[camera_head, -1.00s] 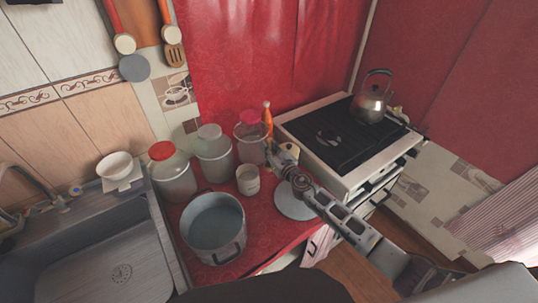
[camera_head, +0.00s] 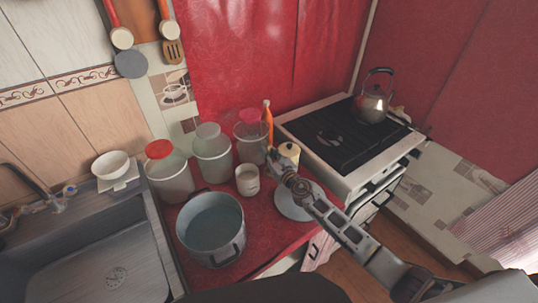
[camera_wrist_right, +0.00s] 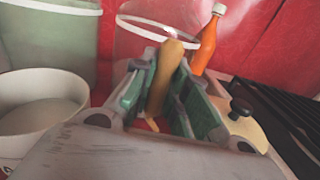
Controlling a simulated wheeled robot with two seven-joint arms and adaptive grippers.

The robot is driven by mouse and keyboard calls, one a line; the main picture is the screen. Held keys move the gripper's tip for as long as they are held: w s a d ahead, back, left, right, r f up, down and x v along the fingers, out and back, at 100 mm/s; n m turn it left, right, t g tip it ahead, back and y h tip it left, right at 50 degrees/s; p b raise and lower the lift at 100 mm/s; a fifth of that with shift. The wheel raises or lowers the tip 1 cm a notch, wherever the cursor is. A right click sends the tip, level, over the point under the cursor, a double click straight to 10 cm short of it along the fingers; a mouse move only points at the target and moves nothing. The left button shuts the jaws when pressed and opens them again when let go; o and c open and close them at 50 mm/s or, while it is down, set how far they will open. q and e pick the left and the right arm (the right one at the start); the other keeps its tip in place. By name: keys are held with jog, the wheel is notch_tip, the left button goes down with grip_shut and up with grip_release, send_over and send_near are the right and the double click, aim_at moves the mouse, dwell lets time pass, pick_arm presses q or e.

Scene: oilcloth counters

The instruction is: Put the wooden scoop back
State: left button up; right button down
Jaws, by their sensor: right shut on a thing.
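The wooden scoop (camera_wrist_right: 165,75) shows in the right wrist view as a tan, rounded wooden piece standing between the green-padded fingers. My right gripper (camera_wrist_right: 172,98) is shut on it. The scoop's lower end is mostly hidden by the gripper. In the head view my right gripper (camera_head: 274,158) is over the counter, right of the white cup (camera_head: 247,183) and in front of the clear jar with a pink top (camera_head: 250,147). I cannot make out the scoop clearly there. My left gripper is not in view.
An orange bottle (camera_head: 267,122) and a cream-lidded container (camera_head: 290,152) stand close by the gripper. The stove (camera_head: 345,140) with a kettle (camera_head: 371,103) is at right.

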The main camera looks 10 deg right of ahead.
jog(key=shift+f, duration=0.1)
jog(key=c, duration=1.4)
grip_release()
jog(key=shift+b+v, duration=0.4)
jog(key=shift+v, duration=5.6)
